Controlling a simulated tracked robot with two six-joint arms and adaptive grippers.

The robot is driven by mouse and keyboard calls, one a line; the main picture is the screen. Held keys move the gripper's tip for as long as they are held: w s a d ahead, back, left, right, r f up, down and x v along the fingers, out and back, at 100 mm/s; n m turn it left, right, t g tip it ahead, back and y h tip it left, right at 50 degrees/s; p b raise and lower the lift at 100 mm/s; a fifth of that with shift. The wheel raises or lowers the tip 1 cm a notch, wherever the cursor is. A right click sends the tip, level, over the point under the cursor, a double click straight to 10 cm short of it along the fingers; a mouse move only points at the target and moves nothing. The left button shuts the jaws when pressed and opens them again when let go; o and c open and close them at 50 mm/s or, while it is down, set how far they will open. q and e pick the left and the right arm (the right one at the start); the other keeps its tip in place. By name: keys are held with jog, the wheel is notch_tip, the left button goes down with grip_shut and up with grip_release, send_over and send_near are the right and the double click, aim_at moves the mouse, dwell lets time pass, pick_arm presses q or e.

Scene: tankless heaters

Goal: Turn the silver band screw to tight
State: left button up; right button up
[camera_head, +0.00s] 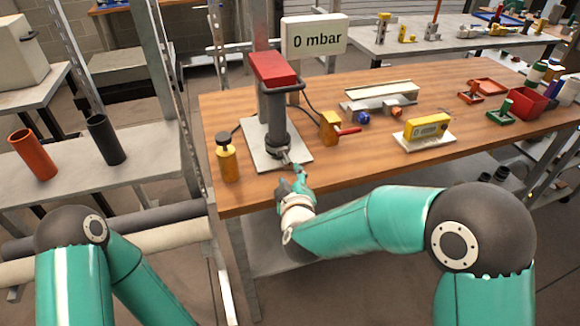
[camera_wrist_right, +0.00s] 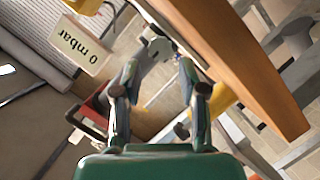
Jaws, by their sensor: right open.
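A dark upright cylinder (camera_head: 276,118) with a red top block (camera_head: 272,70) stands on a pale plate (camera_head: 262,157) on the wooden bench. A dark band wraps its lower part, and a small silver piece (camera_head: 285,156), seemingly the band screw, sticks out at the front. My right gripper (camera_head: 298,171) is just in front of it, near the bench's front edge. In the right wrist view its two fingers (camera_wrist_right: 160,62) are apart. Whether they touch the screw I cannot tell. The screw's turn position is too small to read. My left gripper is outside the view.
A brass-coloured pump (camera_head: 227,160) stands left of the plate, and a yellow valve with a red handle (camera_head: 332,125) to its right. A yellow gauge (camera_head: 428,128) sits farther right. The sign (camera_head: 314,38) reads "0 mbar". The front middle of the bench is clear.

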aim_at(289, 167)
jog(key=shift+x, duration=2.8)
grip_shut()
